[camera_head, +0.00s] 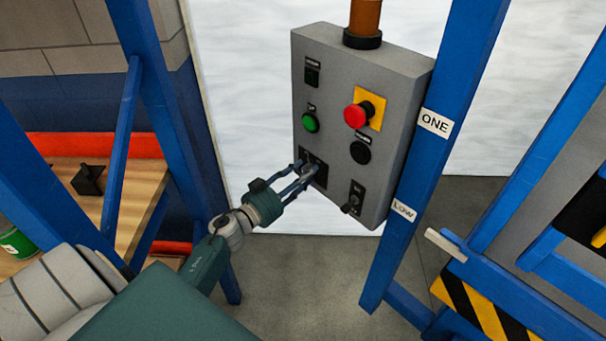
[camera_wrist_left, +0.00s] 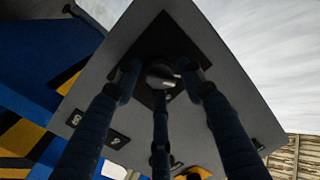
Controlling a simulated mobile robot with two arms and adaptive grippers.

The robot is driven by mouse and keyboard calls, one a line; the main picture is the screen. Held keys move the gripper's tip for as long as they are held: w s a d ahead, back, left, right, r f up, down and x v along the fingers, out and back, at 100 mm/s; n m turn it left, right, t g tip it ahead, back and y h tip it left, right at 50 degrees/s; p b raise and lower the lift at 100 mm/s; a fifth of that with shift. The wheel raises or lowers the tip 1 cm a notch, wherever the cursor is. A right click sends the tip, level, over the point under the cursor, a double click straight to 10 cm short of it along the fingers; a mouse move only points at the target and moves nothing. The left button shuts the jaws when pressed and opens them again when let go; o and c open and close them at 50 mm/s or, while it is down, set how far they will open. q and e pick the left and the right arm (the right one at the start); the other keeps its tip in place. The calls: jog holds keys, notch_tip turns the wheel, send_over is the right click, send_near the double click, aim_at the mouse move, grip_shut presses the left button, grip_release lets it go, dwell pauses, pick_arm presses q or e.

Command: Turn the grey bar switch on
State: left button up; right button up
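The grey bar switch (camera_head: 308,170) sits on a black square plate (camera_head: 320,181) at the lower left of the grey control panel (camera_head: 335,75). My left gripper (camera_head: 304,178) is at the switch, its blue fingers pointing at the plate and partly covering it. In the left wrist view, the grey switch (camera_wrist_left: 162,74) lies between the spread fingertips of my left gripper (camera_wrist_left: 160,82). Gaps show between the side fingers and the switch, so the gripper looks open around it. Whether any fingertip touches is unclear. The right gripper is out of view.
The panel also has a green button (camera_head: 310,123), a red emergency button (camera_head: 355,115), a black round button (camera_head: 360,153) and a small black switch (camera_head: 354,198). A blue post (camera_head: 425,150) stands right of the panel. A wooden shelf (camera_head: 135,195) is at left.

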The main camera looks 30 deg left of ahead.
pick_arm(q)
jog(key=c, duration=0.7)
jog(key=shift+c, duration=0.2)
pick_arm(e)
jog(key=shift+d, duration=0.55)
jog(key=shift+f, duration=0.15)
pick_arm(q)
jog(key=shift+f+m+t+h+b, duration=0.1)
jog(key=shift+m+t+h+b, duration=0.1)
jog(key=shift+m+b, duration=2.25)
jog(key=shift+f+m+t+h+b, duration=0.15)
jog(key=shift+m+b, duration=0.9)
jog(key=shift+m, duration=2.7)
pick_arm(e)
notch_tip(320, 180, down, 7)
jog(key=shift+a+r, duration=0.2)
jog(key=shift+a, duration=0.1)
pick_arm(q)
jog(key=shift+r, duration=0.1)
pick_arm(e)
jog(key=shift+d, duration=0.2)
pick_arm(q)
jog(key=o, duration=1.1)
jog(key=shift+d, duration=0.1)
jog(key=shift+o, duration=0.2)
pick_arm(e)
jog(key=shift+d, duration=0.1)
